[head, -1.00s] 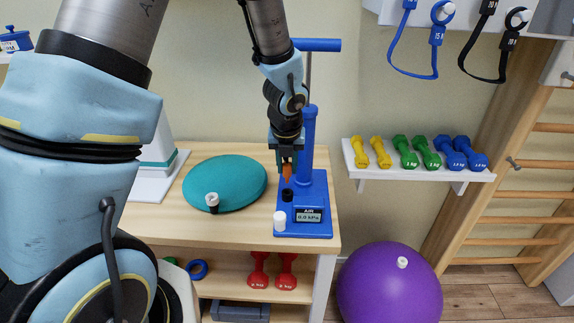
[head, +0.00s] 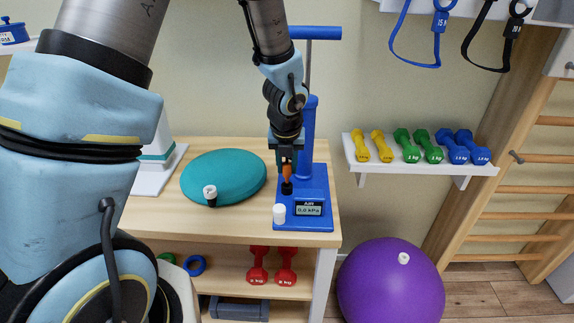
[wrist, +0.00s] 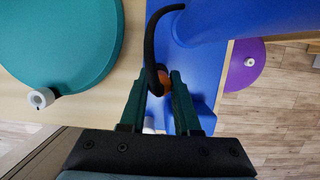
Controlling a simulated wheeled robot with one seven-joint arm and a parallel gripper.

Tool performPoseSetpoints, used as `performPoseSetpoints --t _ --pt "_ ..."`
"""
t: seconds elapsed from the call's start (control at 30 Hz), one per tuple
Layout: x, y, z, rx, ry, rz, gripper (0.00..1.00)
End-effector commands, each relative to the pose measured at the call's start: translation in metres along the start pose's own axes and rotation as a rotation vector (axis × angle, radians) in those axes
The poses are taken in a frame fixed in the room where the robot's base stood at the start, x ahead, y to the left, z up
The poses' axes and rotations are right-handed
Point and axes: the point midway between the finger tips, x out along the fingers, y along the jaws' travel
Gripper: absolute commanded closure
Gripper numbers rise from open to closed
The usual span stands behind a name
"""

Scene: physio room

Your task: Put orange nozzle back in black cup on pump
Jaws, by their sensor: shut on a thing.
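The orange nozzle (head: 287,173) is held upright, tip down, between the fingers of my gripper (head: 287,163). My gripper is shut on it above the blue pump base. The black cup (head: 287,187) stands on the blue pump (head: 318,184), left of its column. The nozzle's tip is at the cup's mouth; I cannot tell how deep it sits. In the wrist view the nozzle (wrist: 164,82) shows between the fingertips, with a black hose curving up from it. The cup is hidden in the wrist view.
A white cap (head: 279,214) stands at the pump's front left corner. A teal cushion (head: 225,175) lies left of the pump, with a white and black valve (head: 210,195) at its front edge. A shelf of dumbbells (head: 420,167) and a purple ball (head: 390,285) are to the right.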

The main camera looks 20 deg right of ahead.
Motion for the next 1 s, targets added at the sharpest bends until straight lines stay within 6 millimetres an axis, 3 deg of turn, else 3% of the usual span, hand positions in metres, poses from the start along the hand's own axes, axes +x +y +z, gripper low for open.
performPoseSetpoints --t 1.0 --pt "0.019 0.000 -0.005 0.000 0.000 0.000 1.00"
